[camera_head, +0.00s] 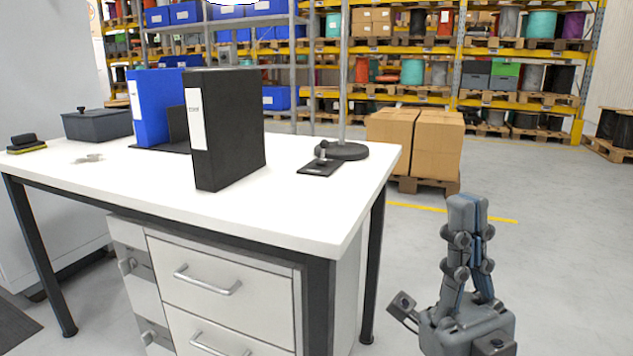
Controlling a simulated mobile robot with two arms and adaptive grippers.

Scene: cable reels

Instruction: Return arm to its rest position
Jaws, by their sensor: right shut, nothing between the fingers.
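My right gripper (468,203) is at the lower right of the head view, pointing up. Its fingers are shut together with nothing between them. It is in free air to the right of the white desk (300,205), apart from it. The rest of my right arm is mostly out of the picture below. My left gripper is not in view.
A black binder (235,130) and a blue binder (150,105) stand on the desk. A lamp base (343,151) and a grey box (97,124) are there too. Cardboard boxes (437,140) sit on a pallet behind.

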